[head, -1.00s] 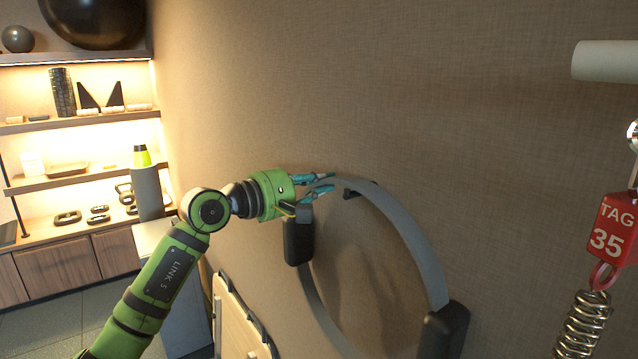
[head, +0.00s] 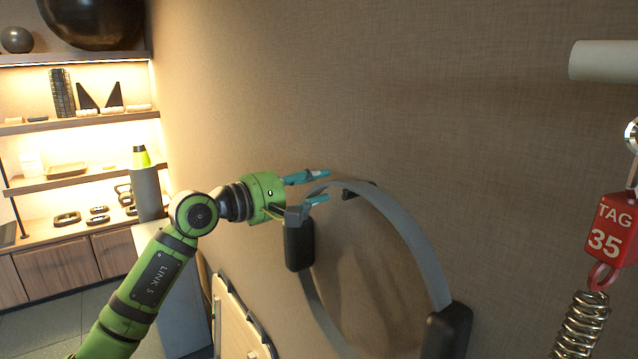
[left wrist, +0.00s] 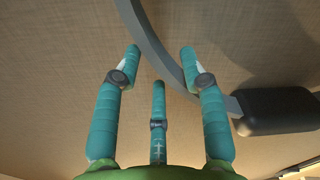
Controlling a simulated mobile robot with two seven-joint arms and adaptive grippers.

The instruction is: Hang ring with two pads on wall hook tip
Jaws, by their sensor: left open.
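The ring (head: 412,228) is a grey band with two black pads, one at its left (head: 299,245) and one at its lower right (head: 446,330). It stands upright along the wall. A small dark hook (head: 360,191) shows at the wall just under the ring's top; I cannot tell whether the ring bears on it. My left gripper (head: 322,187) is open and empty at the ring's upper left, above the left pad. In the left wrist view, the band (left wrist: 160,48) passes across the gap between the spread fingers, and one pad (left wrist: 275,111) lies at right.
A light peg (head: 605,61) juts from the right, with a red tag (head: 610,225) and a spring (head: 582,325) below it. Lit shelves (head: 80,180) stand at the far left. A wooden board (head: 235,325) is below my left gripper. The wall above the ring is bare.

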